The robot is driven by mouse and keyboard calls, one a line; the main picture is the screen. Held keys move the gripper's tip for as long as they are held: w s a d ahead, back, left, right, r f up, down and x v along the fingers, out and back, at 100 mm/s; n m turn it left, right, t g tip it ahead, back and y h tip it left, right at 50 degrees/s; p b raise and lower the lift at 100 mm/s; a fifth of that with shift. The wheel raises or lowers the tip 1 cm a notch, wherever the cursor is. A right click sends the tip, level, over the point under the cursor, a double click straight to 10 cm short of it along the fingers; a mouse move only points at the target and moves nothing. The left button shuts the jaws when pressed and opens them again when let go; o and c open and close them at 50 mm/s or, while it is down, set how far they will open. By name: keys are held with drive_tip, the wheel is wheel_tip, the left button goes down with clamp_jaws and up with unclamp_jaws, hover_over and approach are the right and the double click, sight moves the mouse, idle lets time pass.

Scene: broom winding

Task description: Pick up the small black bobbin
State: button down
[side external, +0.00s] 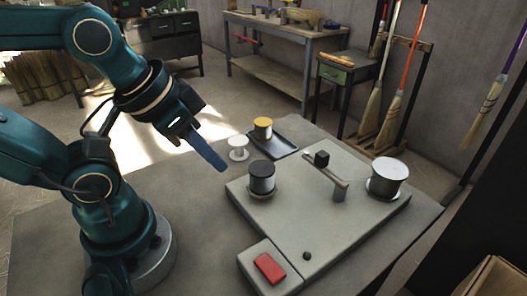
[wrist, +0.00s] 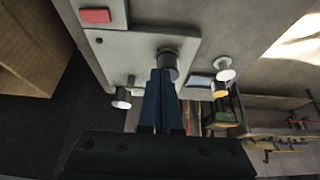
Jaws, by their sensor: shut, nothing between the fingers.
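The small black bobbin (side external: 262,178), a dark-topped cylinder with a grey lower part, stands upright on a round seat on the grey winding board (side external: 310,240). In the wrist view the bobbin (wrist: 168,58) shows just beyond my fingertips, its lower edge partly covered by them. My gripper (side external: 222,168) is shut and empty. Its blue fingers are pressed together and point down, to the left of the bobbin and apart from it in the side view. The closed fingers (wrist: 163,75) also show in the wrist view.
On the board stand a post with a black block (side external: 321,158) and a larger silver spool (side external: 388,177). A red button (side external: 269,267) sits at the front.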

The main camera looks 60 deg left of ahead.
unclamp_jaws()
drive_tip(key=shift+s, duration=0.1)
idle(0.3)
